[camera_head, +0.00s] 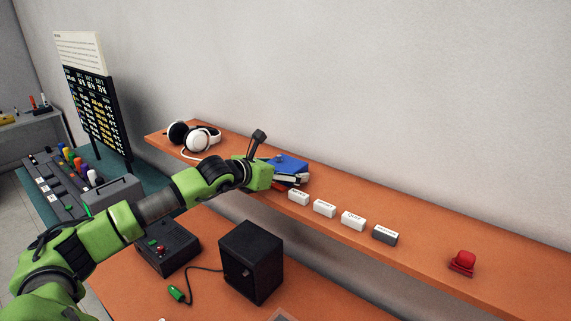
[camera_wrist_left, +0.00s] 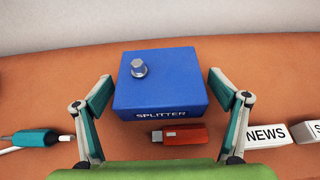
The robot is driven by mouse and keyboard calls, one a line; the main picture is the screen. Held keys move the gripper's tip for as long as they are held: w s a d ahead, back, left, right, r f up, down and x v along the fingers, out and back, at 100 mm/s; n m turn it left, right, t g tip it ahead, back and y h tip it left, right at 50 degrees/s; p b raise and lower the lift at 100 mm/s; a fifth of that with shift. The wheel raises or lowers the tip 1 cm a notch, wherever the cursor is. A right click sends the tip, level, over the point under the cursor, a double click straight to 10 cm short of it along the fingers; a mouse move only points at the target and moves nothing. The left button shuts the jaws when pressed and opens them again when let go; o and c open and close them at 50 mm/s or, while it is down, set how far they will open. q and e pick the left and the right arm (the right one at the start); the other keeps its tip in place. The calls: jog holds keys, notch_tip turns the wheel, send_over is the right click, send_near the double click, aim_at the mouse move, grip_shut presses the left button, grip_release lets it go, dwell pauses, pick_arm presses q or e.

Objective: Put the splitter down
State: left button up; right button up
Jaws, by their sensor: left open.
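The splitter is a blue box with a silver knob and the label SPLITTER. In the left wrist view the splitter (camera_wrist_left: 165,85) sits upright on the orange shelf (camera_wrist_left: 50,95). In the head view the splitter (camera_head: 290,162) is at the middle of the shelf (camera_head: 425,230), partly hidden by my arm. My left gripper (camera_wrist_left: 160,82) is open, with one finger on each side of the splitter and a small gap at each side. In the head view my left gripper (camera_head: 278,176) is at the splitter's near side. My right gripper is out of view.
A red USB stick (camera_wrist_left: 178,135) lies just in front of the splitter. A teal-ended cable (camera_wrist_left: 35,138) lies to its left. The white NEWS block (camera_wrist_left: 268,136) is to its right. Headphones (camera_head: 198,140) and a red button (camera_head: 462,262) are farther along the shelf. A black box (camera_head: 250,262) stands below.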

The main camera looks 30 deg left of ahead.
pick_arm(q)
jog(key=c, duration=1.4)
jog(key=shift+c, duration=0.6)
